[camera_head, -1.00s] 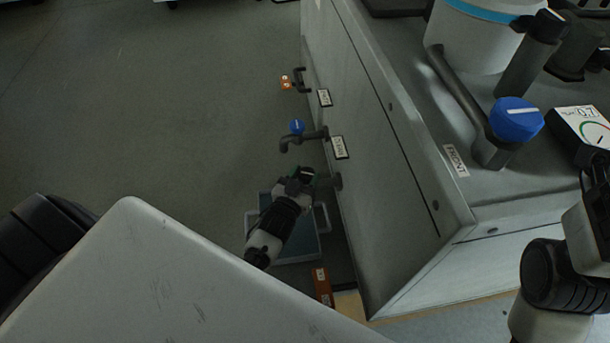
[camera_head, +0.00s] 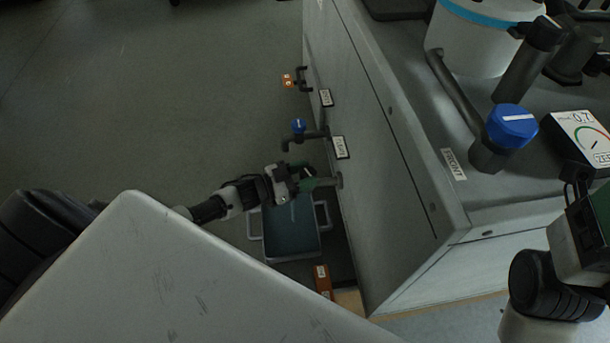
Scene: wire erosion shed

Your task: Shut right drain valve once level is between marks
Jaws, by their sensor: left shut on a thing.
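Several drain taps stick out of the grey cabinet's left side. The nearest tap (camera_head: 337,181) is partly hidden by my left gripper (camera_head: 306,179), which is shut at its outer end; the grasped part is covered. The middle tap (camera_head: 308,135) has a blue knob (camera_head: 298,126) and a label (camera_head: 341,147) beside it, too small to read surely. A farther tap (camera_head: 301,75) stands beyond. A gauge (camera_head: 582,135) on the cabinet top reads 0.7. No level marks can be made out. My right gripper (camera_head: 598,222) shows only partly at the right edge; its jaws cannot be judged.
A grey-blue tray (camera_head: 271,253) stands on the floor under the nearest tap. An orange object (camera_head: 322,279) lies in front of it. On the cabinet top (camera_head: 490,205) stand a white cylinder (camera_head: 470,45) and a blue-capped valve (camera_head: 512,125). The floor at left is clear.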

